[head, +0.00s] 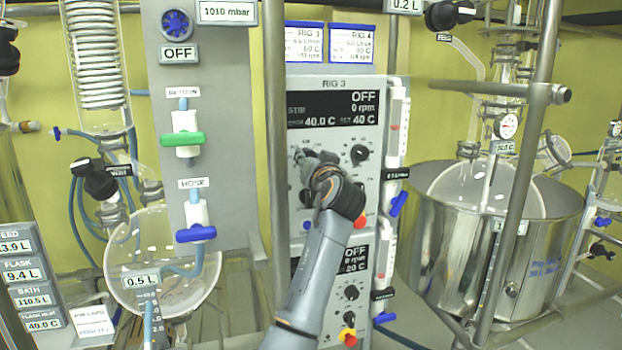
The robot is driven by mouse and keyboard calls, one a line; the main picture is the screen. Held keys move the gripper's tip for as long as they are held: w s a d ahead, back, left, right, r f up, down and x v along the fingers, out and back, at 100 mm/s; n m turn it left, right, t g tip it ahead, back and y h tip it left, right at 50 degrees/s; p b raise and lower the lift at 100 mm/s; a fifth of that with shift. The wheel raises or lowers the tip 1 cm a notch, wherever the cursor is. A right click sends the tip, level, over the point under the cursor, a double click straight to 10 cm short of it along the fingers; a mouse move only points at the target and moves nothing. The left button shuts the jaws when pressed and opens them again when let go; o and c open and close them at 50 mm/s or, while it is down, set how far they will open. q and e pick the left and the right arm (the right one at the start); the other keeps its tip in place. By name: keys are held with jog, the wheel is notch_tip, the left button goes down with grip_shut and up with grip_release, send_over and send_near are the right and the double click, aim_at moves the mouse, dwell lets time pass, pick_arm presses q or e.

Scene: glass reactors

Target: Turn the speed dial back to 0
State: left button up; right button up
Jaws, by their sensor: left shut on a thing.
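The RIG 3 control panel (375,215) stands upright in the middle of the head view. Its dark display (333,109) reads OFF, 0 rpm, 40.0 C and SET 40 C. My left gripper (306,160) is at the left dial position on this panel, shut on the speed dial. The gripper's fingers and wrist hide that dial, so its pointer cannot be read. A second black dial (359,153) to the right is uncovered and apart from the gripper. My right gripper is not in view.
A lower panel with its own display (355,260), dials and a red-yellow button (347,337) lies below. A metal pole (275,120) stands just left of the panel. Blue-handled valves (398,203) line its right side. A steel bath (430,250) stands at right.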

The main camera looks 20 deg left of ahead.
pick_arm(q)
jog(key=shift+f+n+y+b, duration=0.1)
jog(key=shift+n+y+b, duration=0.25)
jog(key=shift+n+b, duration=1.95)
jog(key=shift+f+n+y+b, duration=0.1)
jog(key=shift+n+y+b, duration=0.25)
jog(key=shift+n+b, duration=1.9)
jog(key=shift+a+n+p, duration=0.1)
jog(key=shift+n+p, duration=0.85)
jog(key=shift+n, duration=0.2)
jog(key=o, duration=1.2)
jog(key=shift+r, duration=0.1)
